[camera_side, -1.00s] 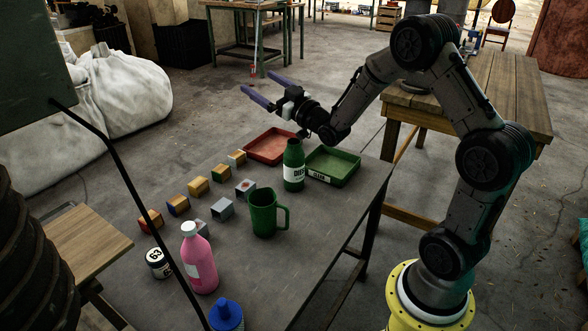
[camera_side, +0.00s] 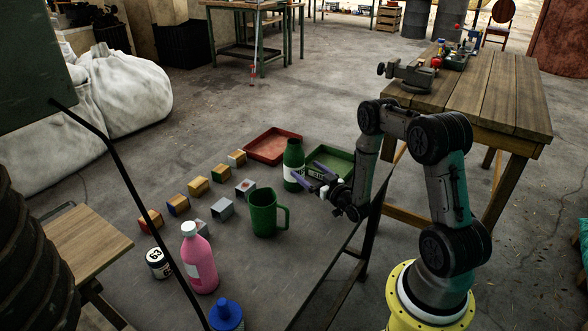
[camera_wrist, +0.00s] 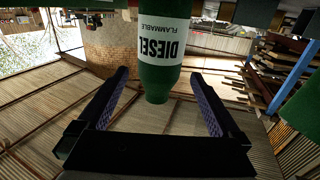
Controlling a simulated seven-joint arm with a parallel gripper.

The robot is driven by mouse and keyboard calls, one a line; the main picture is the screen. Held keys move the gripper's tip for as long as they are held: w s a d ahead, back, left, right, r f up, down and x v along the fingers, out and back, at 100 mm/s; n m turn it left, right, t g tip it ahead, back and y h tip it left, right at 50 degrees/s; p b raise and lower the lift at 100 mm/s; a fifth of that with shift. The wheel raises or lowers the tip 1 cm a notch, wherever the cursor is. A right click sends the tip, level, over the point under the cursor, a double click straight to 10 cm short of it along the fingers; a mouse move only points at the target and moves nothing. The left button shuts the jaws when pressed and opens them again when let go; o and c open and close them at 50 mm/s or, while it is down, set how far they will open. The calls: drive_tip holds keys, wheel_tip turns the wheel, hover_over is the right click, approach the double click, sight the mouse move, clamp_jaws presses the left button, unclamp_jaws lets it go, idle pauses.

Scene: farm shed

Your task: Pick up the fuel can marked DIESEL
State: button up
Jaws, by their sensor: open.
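The fuel can marked DIESEL (camera_side: 293,157) is a dark green bottle with a white label, standing upright on the grey table. In the wrist view the can (camera_wrist: 164,60) appears upside down, with "DIESEL FLAMMABLE" readable and its neck showing between the fingers. My gripper (camera_side: 304,171) is open, low and just right of the can in the side view; its open fingers also frame the can's neck in the wrist view (camera_wrist: 160,76). I see no finger closed on the can. Whether the fingertips reach past its sides is unclear.
A green tray (camera_side: 341,154) lies close behind my gripper and a red tray (camera_side: 272,132) behind the can.

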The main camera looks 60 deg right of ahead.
sight(300, 166)
drive_tip(key=shift+f, duration=0.55)
drive_tip(key=shift+w+d+r, duration=0.15)
drive_tip(key=shift+w, duration=0.3)
drive_tip(key=shift+x, duration=3.3)
drive_tip(key=c, duration=1.4)
drive_tip(key=shift+r, duration=0.1)
drive_tip(key=shift+c, duration=0.4)
drive_tip(key=shift+r, duration=0.1)
